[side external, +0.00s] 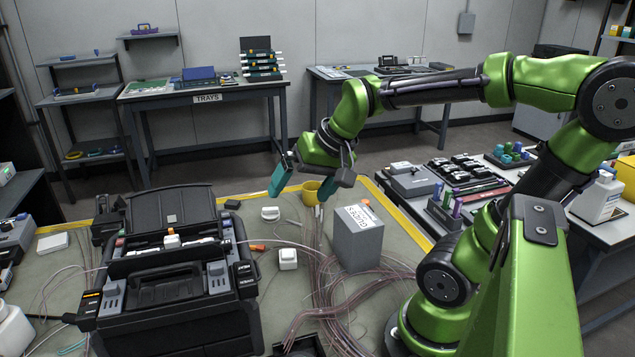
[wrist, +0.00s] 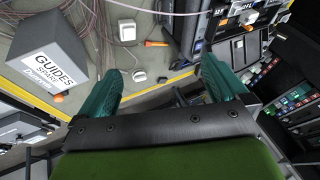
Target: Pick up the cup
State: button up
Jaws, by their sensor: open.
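A small yellow cup (side external: 310,194) stands near the far edge of the work mat in the side external view. My gripper (side external: 299,196) is open, with its two teal fingers spread. In that view the cup shows between the fingers, partly covered by the right one. I cannot tell the gap in depth between cup and fingers. In the wrist view my gripper (wrist: 163,70) has nothing between its fingers, and I cannot make out the cup there.
A grey box (side external: 361,240) labelled guides stands right of the cup; it also shows in the wrist view (wrist: 50,55). A black splicer (side external: 180,290) fills the left. Loose fibre coils (side external: 335,305) and small white pieces (side external: 288,259) lie between them.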

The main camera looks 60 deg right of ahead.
jog(key=s+a+n, duration=0.1)
jog(key=a, duration=0.1)
jog(key=s+a+n, duration=0.1)
jog(key=a, duration=0.1)
jog(key=s+a+n+t+y, duration=0.1)
jog(key=s+a, duration=0.1)
jog(key=a, duration=0.1)
jog(key=shift+s+a+r+n, duration=0.1)
jog(key=shift+r+n, duration=0.1)
jog(key=shift+n, duration=0.1)
jog(key=shift+c, duration=0.3)
jog(key=shift+a+r, duration=0.25)
jog(key=shift+a, duration=0.15)
